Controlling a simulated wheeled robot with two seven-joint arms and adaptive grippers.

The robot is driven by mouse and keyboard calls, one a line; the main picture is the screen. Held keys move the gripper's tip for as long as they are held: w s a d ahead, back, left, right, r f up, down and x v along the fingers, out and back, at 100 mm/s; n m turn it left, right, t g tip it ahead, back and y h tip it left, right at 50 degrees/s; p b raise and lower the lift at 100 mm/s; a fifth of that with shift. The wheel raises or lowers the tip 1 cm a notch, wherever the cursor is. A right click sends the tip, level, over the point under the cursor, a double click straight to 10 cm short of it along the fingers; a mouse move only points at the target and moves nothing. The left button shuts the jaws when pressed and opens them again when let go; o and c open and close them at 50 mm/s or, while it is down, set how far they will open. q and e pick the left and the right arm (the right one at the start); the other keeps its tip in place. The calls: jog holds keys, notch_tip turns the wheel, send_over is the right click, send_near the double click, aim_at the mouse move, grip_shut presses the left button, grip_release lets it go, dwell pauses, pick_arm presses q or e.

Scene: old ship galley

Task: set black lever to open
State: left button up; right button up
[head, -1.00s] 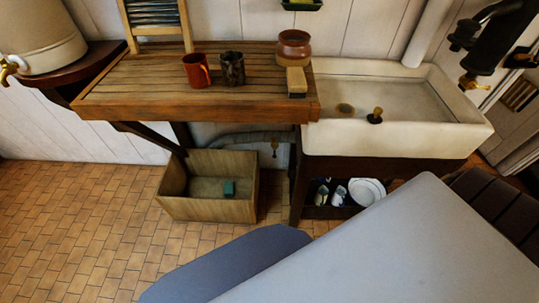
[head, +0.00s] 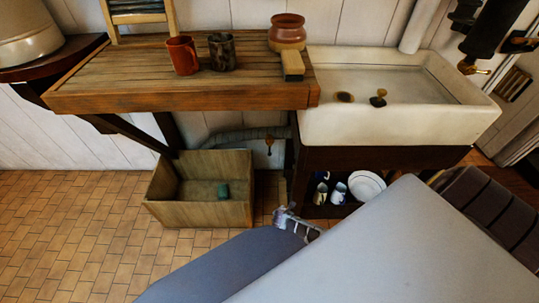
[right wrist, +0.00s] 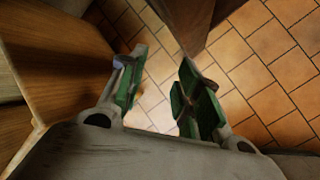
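I cannot pick out a black lever for certain. A small brass-coloured fitting (head: 269,147) hangs from the grey pipe (head: 235,136) under the counter in the head view; its details are too small to read. A black pump-like fixture (head: 492,32) with a brass spout is at the upper right. My right gripper (head: 293,222) is low in front of the cabinet, between it and the wooden box. In the right wrist view the right gripper (right wrist: 155,95) is open and empty, its green-padded fingers apart above the floor. My left gripper is out of view.
The wooden box (head: 200,212), holding a small green block, stands on the tiles left of the right gripper. Above are the wooden counter (head: 150,85) with cups and a jar, and the white sink (head: 395,128). Dishes sit on the shelf below it. The left floor is clear.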

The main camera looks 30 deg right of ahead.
jog(key=w+d+r+n+t+h+b, duration=0.2)
jog(key=w+r+n+b, duration=0.4)
jog(key=w, duration=0.7)
jog(key=n+t+h+b, duration=0.3)
jog(key=n+b, duration=0.1)
send_near(270, 153)
notch_tip(270, 153, up, 3)
jog(key=s+a, duration=0.2)
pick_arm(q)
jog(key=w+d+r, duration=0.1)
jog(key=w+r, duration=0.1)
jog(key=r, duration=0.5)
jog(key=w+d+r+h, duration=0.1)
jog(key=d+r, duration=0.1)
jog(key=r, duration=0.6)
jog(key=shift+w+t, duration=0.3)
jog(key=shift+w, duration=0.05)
pick_arm(e)
jog(key=shift+w, duration=0.1)
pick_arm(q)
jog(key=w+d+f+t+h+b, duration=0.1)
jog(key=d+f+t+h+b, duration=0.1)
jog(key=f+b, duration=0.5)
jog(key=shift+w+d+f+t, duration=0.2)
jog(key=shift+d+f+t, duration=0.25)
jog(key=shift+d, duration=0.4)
pick_arm(e)
jog(key=shift+x, duration=6.85)
